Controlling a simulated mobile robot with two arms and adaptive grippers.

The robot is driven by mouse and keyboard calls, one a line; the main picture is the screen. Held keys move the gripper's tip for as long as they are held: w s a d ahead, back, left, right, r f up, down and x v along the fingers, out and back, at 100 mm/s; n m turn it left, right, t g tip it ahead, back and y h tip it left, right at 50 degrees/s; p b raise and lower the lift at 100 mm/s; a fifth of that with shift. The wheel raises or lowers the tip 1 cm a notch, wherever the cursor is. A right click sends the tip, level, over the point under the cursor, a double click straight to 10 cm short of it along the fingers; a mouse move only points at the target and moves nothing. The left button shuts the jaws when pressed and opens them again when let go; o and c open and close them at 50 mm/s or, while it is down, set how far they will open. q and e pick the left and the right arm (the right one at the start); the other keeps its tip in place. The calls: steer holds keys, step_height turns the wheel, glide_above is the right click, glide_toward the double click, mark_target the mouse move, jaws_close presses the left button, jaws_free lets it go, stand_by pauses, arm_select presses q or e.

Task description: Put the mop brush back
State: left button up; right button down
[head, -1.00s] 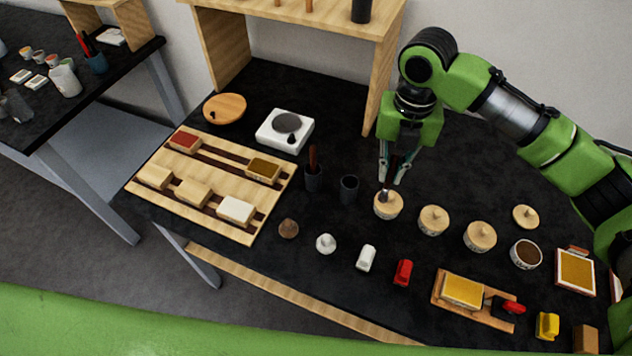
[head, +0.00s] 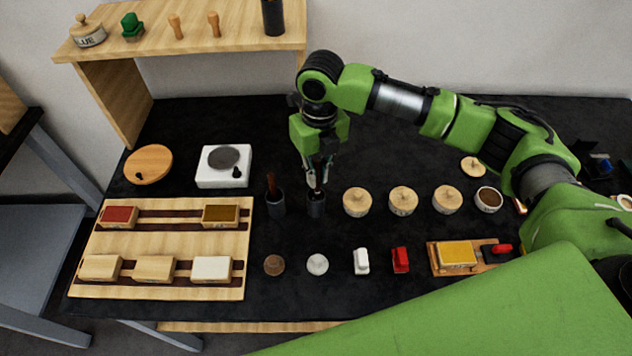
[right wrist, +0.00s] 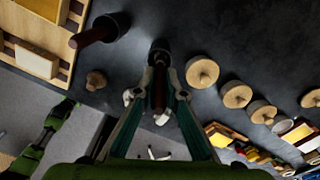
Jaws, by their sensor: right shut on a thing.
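My right gripper (head: 318,180) is shut on the mop brush, whose dark brown handle (right wrist: 158,88) shows between the fingers in the right wrist view. The brush is lined up with a dark cup (head: 316,206), which also shows in the right wrist view (right wrist: 160,47). Its lower end is at the cup's mouth; the bristles are hidden, and I cannot tell how deep they are. Another dark cup (head: 276,206) just left holds a brown-handled brush (head: 270,183) standing upright. My left gripper is not seen.
Lidded round jars (head: 357,203) stand in a row right of the cups. A wooden tray (head: 170,245) with coloured blocks lies left. A white scale (head: 223,180) sits behind it. Small stamps (head: 317,264) line the front. A wooden shelf (head: 190,45) stands at the back.

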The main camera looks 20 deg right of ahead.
mark_target(317, 160)
step_height(317, 160, down, 3)
steer(key=shift+a+f+p, duration=0.1)
steer(key=shift+f+p, duration=0.05)
steer(key=shift+p, duration=0.35)
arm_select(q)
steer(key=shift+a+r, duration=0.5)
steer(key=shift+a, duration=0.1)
arm_select(e)
steer(key=shift+f, duration=0.2)
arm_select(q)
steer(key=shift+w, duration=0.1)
arm_select(e)
steer(key=c, duration=2.1)
jaws_free()
steer(key=shift+f, duration=0.1)
